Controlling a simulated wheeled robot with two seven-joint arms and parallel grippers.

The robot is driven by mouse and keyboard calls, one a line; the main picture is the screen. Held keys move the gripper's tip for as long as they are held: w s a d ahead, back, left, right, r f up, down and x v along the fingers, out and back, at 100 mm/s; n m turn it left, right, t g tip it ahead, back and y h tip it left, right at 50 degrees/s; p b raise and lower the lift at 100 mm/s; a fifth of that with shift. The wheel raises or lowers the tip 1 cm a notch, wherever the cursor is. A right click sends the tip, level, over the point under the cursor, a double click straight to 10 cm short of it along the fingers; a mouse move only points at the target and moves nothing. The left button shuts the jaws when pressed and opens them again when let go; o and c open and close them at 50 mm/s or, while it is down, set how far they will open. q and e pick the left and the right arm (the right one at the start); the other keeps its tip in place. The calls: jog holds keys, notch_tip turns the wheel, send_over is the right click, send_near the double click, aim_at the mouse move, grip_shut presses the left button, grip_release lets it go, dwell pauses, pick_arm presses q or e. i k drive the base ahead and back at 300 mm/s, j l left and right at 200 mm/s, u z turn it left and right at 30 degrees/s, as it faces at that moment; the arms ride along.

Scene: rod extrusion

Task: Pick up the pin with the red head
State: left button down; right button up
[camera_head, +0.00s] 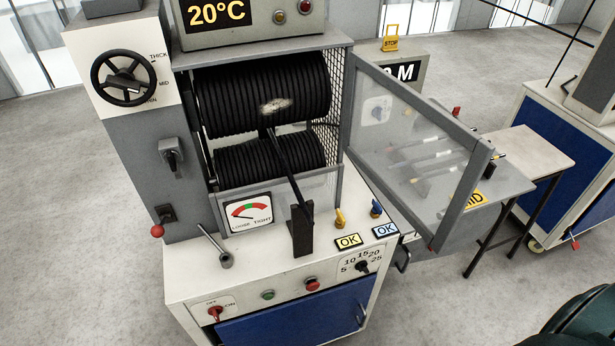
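No loose pin with a red head shows clearly. A small red-topped item (456,112) stands upright behind the open clear door, near the side table, and could be it, but it is too small to tell. Another red knob (157,230) sits on the end of a lever at the machine's left side. Neither of my grippers shows in the head view.
The rod machine has two ribbed black rollers (262,95) and a pale front ledge (185,270). Its clear door (420,150) stands open to the right, over tools. A side table (535,150) stands beyond it. The grey floor (70,180) at left is clear.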

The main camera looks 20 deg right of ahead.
aim_at(456, 110)
jog(key=z, duration=1.6)
jog(key=i+l+u, duration=0.1)
jog(key=l, duration=0.25)
jog(key=i+l, duration=0.2)
jog(key=l, duration=0.2)
jog(key=i+l+u, duration=0.15)
jog(key=l, duration=0.25)
jog(key=i+l, duration=0.15)
jog(key=l, duration=0.25)
jog(key=i+l+u, duration=0.15)
jog(key=l, duration=0.25)
jog(key=i+l+u, duration=0.1)
jog(key=l, duration=0.25)
jog(key=i+l+u, duration=0.25)
jog(key=l, duration=0.45)
jog(key=i+l+u, duration=0.1)
jog(key=i+l, duration=0.15)
jog(key=i+l+u, duration=0.15)
jog(key=l, duration=0.35)
jog(key=i+l+u, duration=0.1)
jog(key=l, duration=0.25)
jog(key=i+l, duration=0.2)
jog(key=l, duration=0.15)
jog(key=i+l+u, duration=0.15)
jog(key=l, duration=0.2)
jog(key=i+l, duration=0.1)
jog(key=l, duration=0.25)
jog(key=i+l+u, duration=0.15)
jog(key=l, duration=0.25)
